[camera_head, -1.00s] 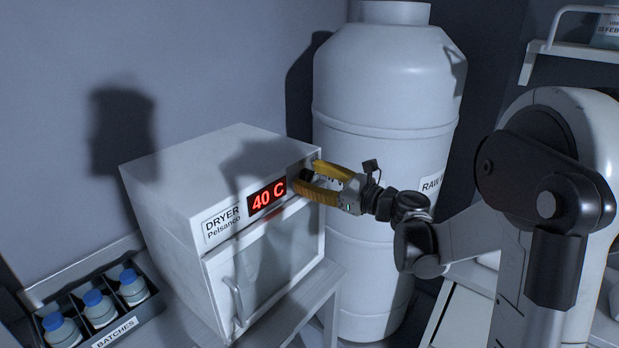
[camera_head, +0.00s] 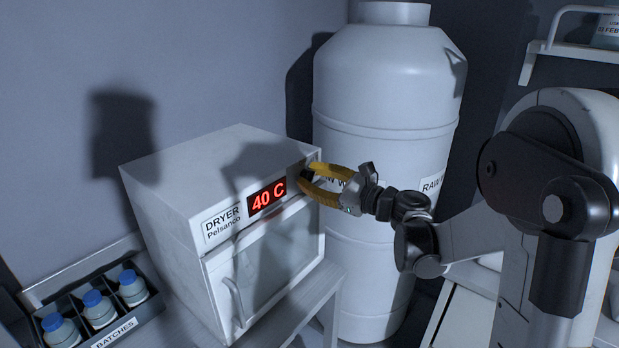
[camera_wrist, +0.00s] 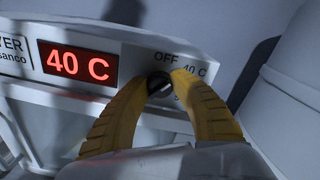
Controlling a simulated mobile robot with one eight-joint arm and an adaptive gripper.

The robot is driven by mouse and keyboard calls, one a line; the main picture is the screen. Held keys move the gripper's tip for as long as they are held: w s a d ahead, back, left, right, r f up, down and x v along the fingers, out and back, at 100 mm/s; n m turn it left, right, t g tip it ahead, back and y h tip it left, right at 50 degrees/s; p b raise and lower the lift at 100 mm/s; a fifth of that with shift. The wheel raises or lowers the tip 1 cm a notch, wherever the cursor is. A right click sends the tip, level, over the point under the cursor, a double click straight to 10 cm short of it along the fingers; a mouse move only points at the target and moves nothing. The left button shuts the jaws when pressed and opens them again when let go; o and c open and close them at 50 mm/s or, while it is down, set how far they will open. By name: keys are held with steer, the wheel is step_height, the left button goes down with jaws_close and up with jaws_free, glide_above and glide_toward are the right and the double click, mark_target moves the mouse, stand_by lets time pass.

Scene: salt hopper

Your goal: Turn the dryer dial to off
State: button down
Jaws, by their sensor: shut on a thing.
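The white dryer (camera_head: 185,172) stands on a bench, with its red display (camera_head: 267,198) reading 40 C. The display also shows in the wrist view (camera_wrist: 77,63). The black dial (camera_wrist: 159,84) is on the front panel to the right of the display, with OFF printed above it and 40 C to its upper right. Its pale pointer mark lies tilted and does not clearly point at OFF. My gripper (camera_head: 308,179) has its yellow fingers shut on the dial, one on each side. The fingers cover part of the lettering below the dial.
A large white drum (camera_head: 385,90) stands close behind and right of my gripper. The dryer door's handle (camera_head: 233,301) juts out below the panel. A batches rack (camera_head: 150,318) with blue-capped bottles is at the lower left.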

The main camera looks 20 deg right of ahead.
steer(key=n, duration=0.4)
steer(key=shift+n+b, duration=0.35)
steer(key=shift+n, duration=1.45)
steer(key=c, duration=1.1)
jaws_free()
steer(key=shift+o, duration=0.2)
